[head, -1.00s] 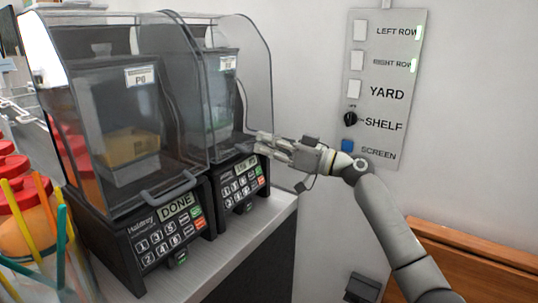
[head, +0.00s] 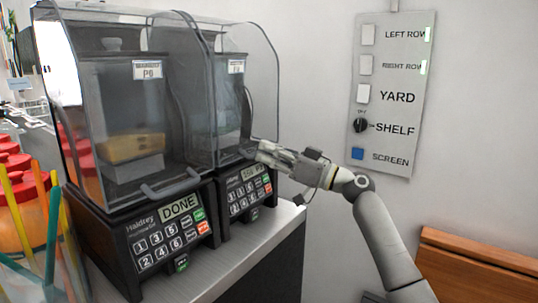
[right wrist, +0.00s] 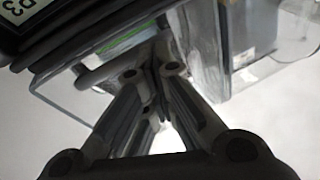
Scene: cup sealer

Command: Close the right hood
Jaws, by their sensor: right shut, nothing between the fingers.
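The right hood (head: 262,85) is a clear curved cover over the right-hand machine (head: 250,190), whose keypad faces forward. The hood looks lowered, with its front lower edge just above the keypad; whether it is fully seated is hidden by my gripper. My right gripper (head: 266,152) is shut and empty, its fingertips at this lower front edge, touching or very close to it. In the right wrist view the fingers (right wrist: 150,76) meet just below a dark bar and clear panels. My left gripper is not in view.
The left machine (head: 165,225) shows "DONE" under its own lowered clear hood (head: 110,100). Red-lidded bottles (head: 20,200) and coloured straws (head: 55,235) stand at the left. A switch panel (head: 392,97) hangs on the wall. A wooden piece (head: 480,265) is at lower right.

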